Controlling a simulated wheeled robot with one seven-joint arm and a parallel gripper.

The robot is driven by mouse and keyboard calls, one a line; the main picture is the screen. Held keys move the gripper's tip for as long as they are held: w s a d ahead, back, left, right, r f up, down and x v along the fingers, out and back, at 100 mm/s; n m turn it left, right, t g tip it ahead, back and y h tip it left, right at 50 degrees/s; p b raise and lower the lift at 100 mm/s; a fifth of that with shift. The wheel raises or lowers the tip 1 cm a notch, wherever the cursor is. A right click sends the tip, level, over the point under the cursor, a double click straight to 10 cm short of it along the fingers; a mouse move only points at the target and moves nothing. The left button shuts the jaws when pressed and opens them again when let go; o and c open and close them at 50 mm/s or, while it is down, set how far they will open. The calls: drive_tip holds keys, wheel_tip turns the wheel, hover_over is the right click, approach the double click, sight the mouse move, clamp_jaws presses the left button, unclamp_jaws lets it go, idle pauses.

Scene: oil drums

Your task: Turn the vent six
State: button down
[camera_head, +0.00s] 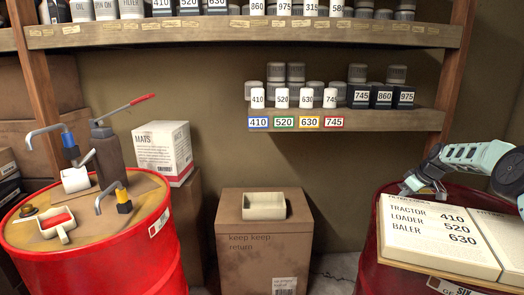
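The right red drum (370,275) carries a partly cut-off label (453,287) that reads "SIX" at the lower right. An open book (440,235) listing tractor 410, loader 520 and baler 630 lies over its top and covers much of it. I cannot make out a vent on this drum. My gripper (408,187) is at the book's far left corner, over the drum's back edge. Its fingers are small and dark, and I cannot tell whether they are open or touching anything.
The left red drum (95,262) bears a pump with a red handle (142,98), blue and yellow taps, a white jug and a tray. A cardboard box (262,240) with an open cream tray (264,205) stands between the drums. Filter shelves (380,118) hang behind.

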drive_tip(key=shift+w+r, duration=0.1)
drive_tip(key=shift+d, duration=0.1)
drive_tip(key=shift+s+d+b, duration=0.2)
drive_tip(key=shift+s+b, duration=0.15)
wheel_tip(320, 180, up, 6)
drive_tip(key=p, duration=0.2)
drive_tip(key=shift+p, duration=0.4)
